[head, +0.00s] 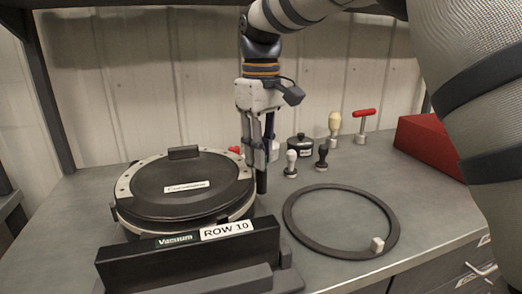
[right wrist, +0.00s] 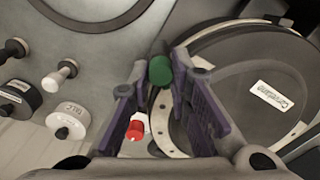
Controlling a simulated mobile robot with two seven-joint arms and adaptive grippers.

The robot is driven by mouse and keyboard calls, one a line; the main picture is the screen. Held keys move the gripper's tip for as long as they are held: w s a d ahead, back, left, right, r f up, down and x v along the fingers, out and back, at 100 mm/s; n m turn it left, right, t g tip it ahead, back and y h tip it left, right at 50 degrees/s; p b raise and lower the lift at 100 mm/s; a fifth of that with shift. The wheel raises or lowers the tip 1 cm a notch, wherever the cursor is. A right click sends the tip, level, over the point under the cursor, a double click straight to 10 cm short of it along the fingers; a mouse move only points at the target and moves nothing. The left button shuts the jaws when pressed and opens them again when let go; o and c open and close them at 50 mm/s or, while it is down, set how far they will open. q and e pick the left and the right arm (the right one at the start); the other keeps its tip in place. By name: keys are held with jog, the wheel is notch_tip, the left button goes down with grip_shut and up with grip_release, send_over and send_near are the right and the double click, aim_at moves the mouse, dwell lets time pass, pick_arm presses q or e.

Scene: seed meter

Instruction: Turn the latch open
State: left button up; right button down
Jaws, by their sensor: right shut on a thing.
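The seed meter (head: 150,190) is a round black drum with a pale metal rim, at the left in the head view. At its right side is an upright dark latch handle (head: 262,183). Its green end (right wrist: 160,70) shows between the fingertips in the right wrist view. My right gripper (head: 258,163) points down from above at the meter's right edge and is shut on the latch handle. The fingers hide part of the handle, and its pivot cannot be seen clearly. My left gripper is not in view.
A black front bracket (head: 190,258) labelled ROW 10 stands before the meter. Several knobbed tools and a red box (head: 425,145) stand behind. A red knob (right wrist: 135,130) is near the meter.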

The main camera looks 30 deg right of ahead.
jog(key=m, duration=0.5)
jog(key=shift+m, duration=0.3)
jog(key=m, duration=0.5)
jog(key=shift+m, duration=0.4)
jog(key=c, duration=1.5)
grip_release()
jog(key=shift+o, duration=0.2)
notch_tip(320, 180, up, 12)
